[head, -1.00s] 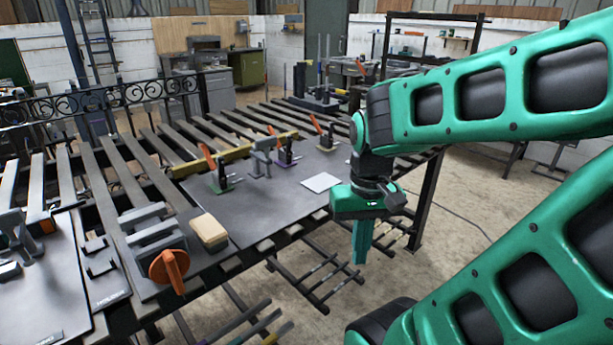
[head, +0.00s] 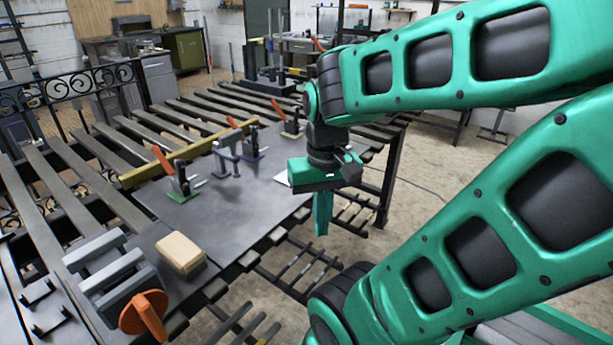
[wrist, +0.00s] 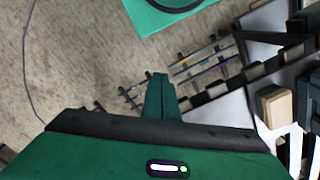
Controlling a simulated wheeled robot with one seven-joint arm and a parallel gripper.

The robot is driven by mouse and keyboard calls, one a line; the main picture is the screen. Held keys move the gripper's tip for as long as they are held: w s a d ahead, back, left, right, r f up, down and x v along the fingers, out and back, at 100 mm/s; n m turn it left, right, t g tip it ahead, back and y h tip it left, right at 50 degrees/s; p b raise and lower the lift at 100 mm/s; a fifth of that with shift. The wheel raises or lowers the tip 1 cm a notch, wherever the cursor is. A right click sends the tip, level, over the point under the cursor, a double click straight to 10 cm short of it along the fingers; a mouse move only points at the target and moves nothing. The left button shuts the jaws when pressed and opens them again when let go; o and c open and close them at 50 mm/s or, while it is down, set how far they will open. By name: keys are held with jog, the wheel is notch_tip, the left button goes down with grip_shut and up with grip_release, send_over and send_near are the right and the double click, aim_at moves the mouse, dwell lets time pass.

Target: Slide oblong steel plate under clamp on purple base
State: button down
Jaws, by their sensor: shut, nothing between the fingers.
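The clamp on the purple base (head: 252,147) stands on the dark steel table top, with an orange handle tilted up. A pale flat plate (head: 282,179) lies near the table's right edge, partly hidden by my gripper; I cannot tell whether it is the oblong steel plate. My gripper (head: 322,230) points down beyond the table's right edge, over the floor, shut and empty. In the wrist view its fingers (wrist: 160,85) are together above the floor, and neither the plate nor the purple-base clamp can be made out.
A green-base clamp (head: 178,180), a grey vise-like piece (head: 227,155) and a tan-base clamp (head: 290,122) stand near the purple-base clamp. A yellow bar (head: 180,152) runs behind. A wooden block (head: 180,254) and an orange-knobbed grey fixture (head: 125,278) sit at the front left.

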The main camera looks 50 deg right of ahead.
jog(key=w+d+r+m+t, duration=0.1)
jog(key=w+d+m, duration=0.6)
jog(key=d+m, duration=0.5)
jog(key=w+d+r+m+t, duration=0.15)
jog(key=w+d+m, duration=0.6)
jog(key=m, duration=0.85)
jog(key=x, duration=0.6)
jog(key=s+x, duration=0.1)
jog(key=x, duration=0.2)
jog(key=shift+w+d+f, duration=0.1)
jog(key=shift+d+f, duration=0.05)
jog(key=shift+d, duration=0.05)
jog(key=w, duration=0.3)
jog(key=shift+w+f, duration=0.1)
jog(key=shift+f, duration=0.1)
jog(key=shift+w+a, duration=0.15)
jog(key=shift+w, duration=0.35)
